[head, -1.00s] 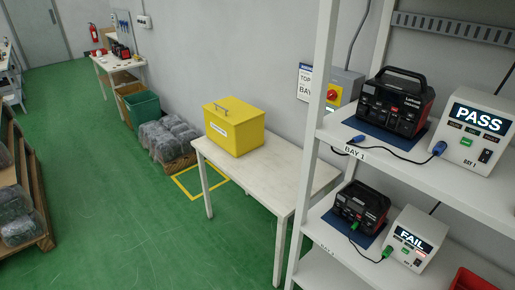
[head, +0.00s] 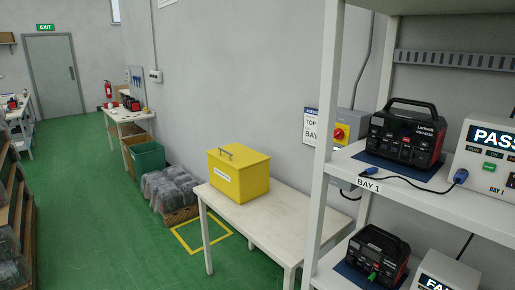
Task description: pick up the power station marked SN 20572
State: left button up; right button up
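One power station (head: 405,136), black with red sides and a top handle, stands on a blue mat on the upper shelf, with a blue-plugged cable beside it. A second power station (head: 377,256) with a green plug in its front sits on the shelf below. Other small red and black units (head: 131,103) stand on a far table. No SN marking is readable on any of them. Neither of my grippers shows in the head view.
A white shelf rack (head: 325,170) fills the right side, with a tester (head: 487,160) reading PASS, cut by the frame edge, and another tester (head: 446,274) below. A white table (head: 278,219) holds a yellow box (head: 239,176). Green floor (head: 105,220) is open at left.

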aim_at(403, 130)
jog(key=z, duration=0.45)
jog(key=j+z, duration=0.15)
jog(key=z, duration=0.7)
jog(key=k+j+z, duration=0.1)
jog(key=z, duration=0.35)
jog(key=k+j+z, duration=0.2)
jog(key=z, duration=0.15)
